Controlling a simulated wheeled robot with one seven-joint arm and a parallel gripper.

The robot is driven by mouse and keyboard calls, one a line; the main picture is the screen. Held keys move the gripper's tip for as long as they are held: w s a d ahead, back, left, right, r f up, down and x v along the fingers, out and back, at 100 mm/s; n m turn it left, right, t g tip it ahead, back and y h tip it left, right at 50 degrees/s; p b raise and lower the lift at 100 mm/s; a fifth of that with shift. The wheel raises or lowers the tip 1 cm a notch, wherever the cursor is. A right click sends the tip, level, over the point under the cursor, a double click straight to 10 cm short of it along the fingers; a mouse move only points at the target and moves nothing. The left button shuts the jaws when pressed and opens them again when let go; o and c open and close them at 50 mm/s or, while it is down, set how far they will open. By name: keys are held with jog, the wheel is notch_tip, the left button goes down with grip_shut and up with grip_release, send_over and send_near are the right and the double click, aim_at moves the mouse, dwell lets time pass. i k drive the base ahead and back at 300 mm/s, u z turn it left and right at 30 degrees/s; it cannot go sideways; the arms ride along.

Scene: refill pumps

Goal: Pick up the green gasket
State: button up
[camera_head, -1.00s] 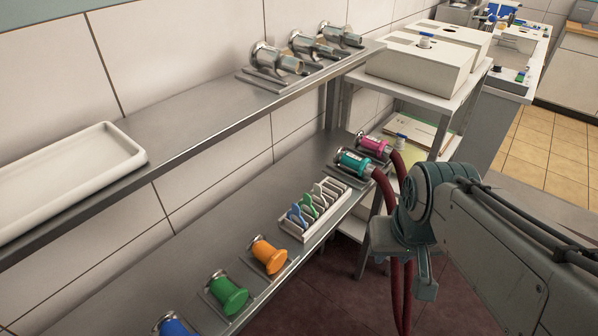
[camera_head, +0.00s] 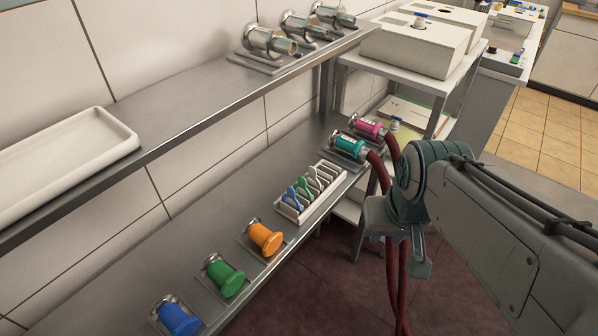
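The green gasket (camera_head: 304,187) is a thin flat piece with a tab. It stands on edge in a white slotted rack (camera_head: 313,210) on the lower metal shelf, between a blue gasket (camera_head: 293,197) and pale ones. My gripper (camera_head: 402,254) is at the right, at the end of my arm, in front of the red hoses. It is apart from the rack, to its right and nearer the camera. It is seen at an angle that does not show its opening clearly, and I see nothing held in it.
Blue (camera_head: 178,317), green (camera_head: 226,279) and orange (camera_head: 264,239) capped fittings line the lower shelf at left. Teal (camera_head: 349,146) and pink (camera_head: 367,127) couplings with red hoses stand behind the rack. The upper shelf (camera_head: 190,110) overhangs, holding a white tray (camera_head: 65,165) and metal nozzles.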

aim_at(301, 182)
jog(key=u, duration=0.4)
jog(key=i, duration=0.4)
jog(key=u, duration=0.65)
